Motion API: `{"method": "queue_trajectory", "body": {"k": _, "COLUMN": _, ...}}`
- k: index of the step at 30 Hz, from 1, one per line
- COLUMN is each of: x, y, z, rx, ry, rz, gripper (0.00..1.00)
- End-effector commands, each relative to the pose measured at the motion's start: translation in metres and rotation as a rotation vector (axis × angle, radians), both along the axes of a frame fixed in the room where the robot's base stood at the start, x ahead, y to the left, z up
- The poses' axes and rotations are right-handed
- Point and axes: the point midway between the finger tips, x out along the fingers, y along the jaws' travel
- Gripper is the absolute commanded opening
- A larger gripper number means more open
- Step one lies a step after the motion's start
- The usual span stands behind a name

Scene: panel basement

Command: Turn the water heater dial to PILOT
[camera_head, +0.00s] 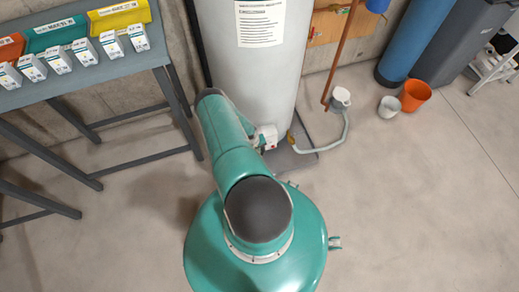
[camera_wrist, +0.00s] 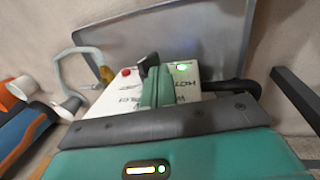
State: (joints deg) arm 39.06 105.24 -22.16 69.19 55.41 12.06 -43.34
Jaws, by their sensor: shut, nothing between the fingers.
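The water heater is a tall pale grey tank (camera_head: 290,75) with a printed label, at the top of the head view. Its white control box (camera_head: 268,137) shows low on the tank, partly hidden by my teal arm. In the wrist view the box (camera_wrist: 187,91) has a red button (camera_wrist: 125,72), a lit green light (camera_wrist: 181,68) and upside-down lettering that includes HOT. My gripper (camera_wrist: 156,84) is shut and empty, in front of the box. A dark piece (camera_wrist: 149,65) at its tips may be the dial; contact and dial setting cannot be told. The head view hides my gripper.
A grey table (camera_head: 85,75) with coloured bins and white boxes stands at the left. A pale hose (camera_head: 335,143) runs from the heater to a small white pump (camera_head: 340,98). An orange bucket (camera_head: 415,95) and blue cylinder (camera_head: 410,45) stand right.

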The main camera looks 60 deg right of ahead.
Motion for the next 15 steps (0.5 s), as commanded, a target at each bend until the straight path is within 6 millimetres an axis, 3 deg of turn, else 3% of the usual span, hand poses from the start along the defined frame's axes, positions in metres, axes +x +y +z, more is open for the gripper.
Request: {"method": "queue_trajectory", "body": {"k": 15, "x": -0.0075, "y": -0.0079, "z": -0.0046, "rx": 0.002, "ry": -0.001, "rz": 0.001, "gripper": 0.0}}
